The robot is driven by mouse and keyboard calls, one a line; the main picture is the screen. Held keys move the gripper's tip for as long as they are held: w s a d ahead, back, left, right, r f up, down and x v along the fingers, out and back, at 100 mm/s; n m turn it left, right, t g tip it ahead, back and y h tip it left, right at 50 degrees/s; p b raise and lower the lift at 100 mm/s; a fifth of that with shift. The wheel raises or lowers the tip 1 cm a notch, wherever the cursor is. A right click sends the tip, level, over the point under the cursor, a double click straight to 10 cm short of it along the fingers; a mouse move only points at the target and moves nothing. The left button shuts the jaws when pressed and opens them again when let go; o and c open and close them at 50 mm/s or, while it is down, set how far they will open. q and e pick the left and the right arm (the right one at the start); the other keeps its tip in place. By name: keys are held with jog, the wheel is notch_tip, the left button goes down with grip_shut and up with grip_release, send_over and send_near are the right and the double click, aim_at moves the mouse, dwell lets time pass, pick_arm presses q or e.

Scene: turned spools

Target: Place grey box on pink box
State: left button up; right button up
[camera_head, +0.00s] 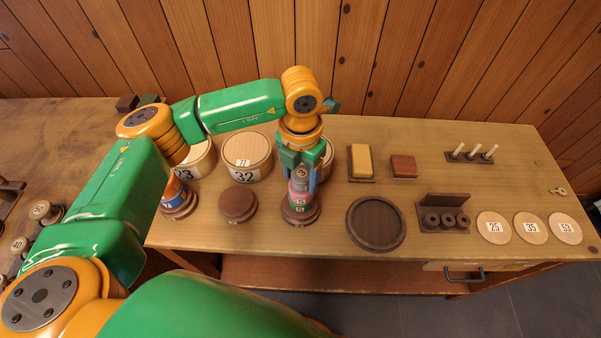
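My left gripper (302,179) points down over the middle of the table, its fingers on either side of a small grey box (302,174); it looks shut on it. The pink box (299,198) is right below the grey box, and the two appear to touch or nearly so. The pink box sits on a green piece (300,209), stacked on a round dark wooden base (301,219). The fingers hide part of the grey box and its lower edge. My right gripper is not in view.
Left of the stack are an empty round brown base (238,204) and a blue-orange stack (176,195). Round numbered wooden containers (246,157) stand behind. To the right are a dark round tray (376,223), a yellow block (361,160), a red-brown block (403,167) and a rack (443,213).

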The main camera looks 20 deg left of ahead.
aim_at(300, 175)
pick_arm(q)
jog(key=shift+o, duration=0.7)
jog(key=shift+r, duration=0.15)
jog(key=shift+r, duration=0.25)
notch_tip(300, 175, up, 12)
jog(key=b, duration=0.2)
jog(key=shift+f, duration=0.15)
jog(key=shift+f, duration=0.1)
